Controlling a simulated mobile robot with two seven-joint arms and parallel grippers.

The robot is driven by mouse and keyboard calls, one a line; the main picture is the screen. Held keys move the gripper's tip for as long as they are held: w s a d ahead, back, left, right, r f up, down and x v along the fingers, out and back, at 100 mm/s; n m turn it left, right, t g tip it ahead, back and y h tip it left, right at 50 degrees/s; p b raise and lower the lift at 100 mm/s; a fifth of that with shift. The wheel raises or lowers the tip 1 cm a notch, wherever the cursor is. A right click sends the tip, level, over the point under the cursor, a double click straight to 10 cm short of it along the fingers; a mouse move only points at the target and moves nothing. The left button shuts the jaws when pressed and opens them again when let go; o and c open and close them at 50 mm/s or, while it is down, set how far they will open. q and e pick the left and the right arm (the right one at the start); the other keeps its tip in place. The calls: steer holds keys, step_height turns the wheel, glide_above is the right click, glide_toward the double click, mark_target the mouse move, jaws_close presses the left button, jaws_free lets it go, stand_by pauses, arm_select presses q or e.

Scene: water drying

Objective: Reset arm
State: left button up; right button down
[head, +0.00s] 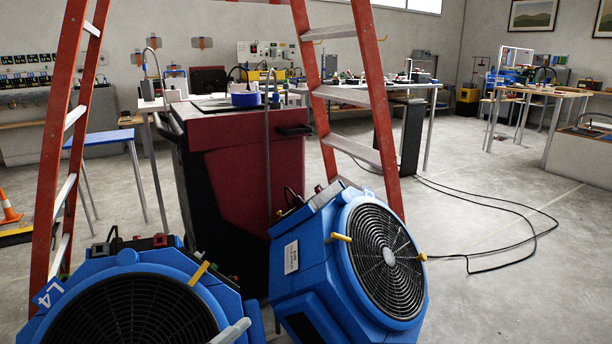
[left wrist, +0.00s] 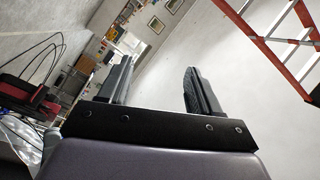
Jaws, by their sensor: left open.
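My left gripper (left wrist: 157,76) is open in the left wrist view, with its two dark fingers well apart. Nothing is between the fingers; the room's floor and wall show beyond them, tilted. I cannot make out my left gripper in the head view. My right gripper is in neither view.
Two blue fans, a left one (head: 128,309) and a right one (head: 385,254), stand close in front. A red ladder (head: 369,92) straddles a red and black cabinet (head: 243,160) behind them. A black cable (head: 534,236) lies on the floor (head: 500,290), which is otherwise clear at right.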

arm_select(q)
steer(key=s+f+n+g+y, duration=0.2)
steer(key=s+n+y, duration=0.1)
steer(key=s+n, duration=0.5)
steer(key=s+f+n+g+y, duration=0.1)
steer(key=s+f+n+y, duration=0.15)
steer(key=s+n, duration=0.6)
steer(key=s+a+r+y+p, duration=0.1)
steer(key=a+r+p, duration=0.2)
steer(key=p, duration=0.7)
steer(key=s+a+r+y+p, duration=0.1)
steer(key=a+r+p, duration=0.2)
steer(key=r+p, duration=0.4)
steer(key=s+a+r+g+y+p, duration=0.1)
steer(key=a+r+p, duration=0.3)
steer(key=p, duration=0.9)
steer(key=shift+r+y, duration=0.5)
steer(key=shift+y, duration=0.05)
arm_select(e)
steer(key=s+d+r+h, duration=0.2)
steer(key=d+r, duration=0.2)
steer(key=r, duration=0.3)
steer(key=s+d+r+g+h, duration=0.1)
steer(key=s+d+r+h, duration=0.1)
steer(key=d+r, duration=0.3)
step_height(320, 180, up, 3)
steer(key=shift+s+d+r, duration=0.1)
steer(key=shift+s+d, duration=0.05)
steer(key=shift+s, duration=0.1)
